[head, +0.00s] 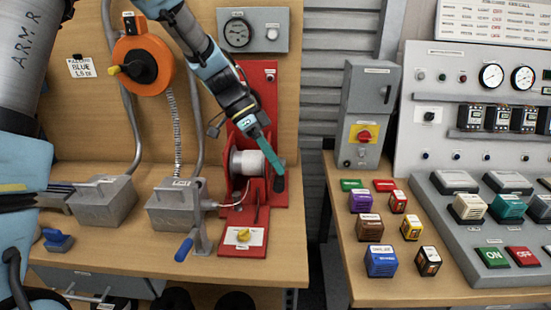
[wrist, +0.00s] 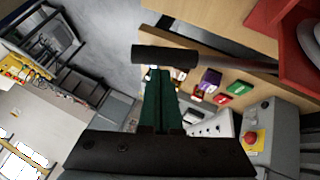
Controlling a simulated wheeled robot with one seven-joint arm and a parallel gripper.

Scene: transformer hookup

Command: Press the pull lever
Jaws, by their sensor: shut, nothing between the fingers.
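The pull lever has a black cylindrical grip (head: 279,184) on the right side of a red winch-like unit (head: 271,100) with a pale drum. In the wrist view the black grip (wrist: 165,56) lies across the picture, its shaft running right toward red metal. My gripper (head: 276,168) comes down from the upper left, with its teal fingers shut and empty. In the wrist view the fingertips (wrist: 158,74) end right at the grip's lower edge. I cannot tell whether they touch it.
Left of the red unit are a grey box (head: 176,207) with a blue-handled lever and an orange reel (head: 143,63). Across a gap to the right, a second bench holds coloured blocks (head: 381,260), a grey switch box (head: 366,110) and a control panel (head: 470,170).

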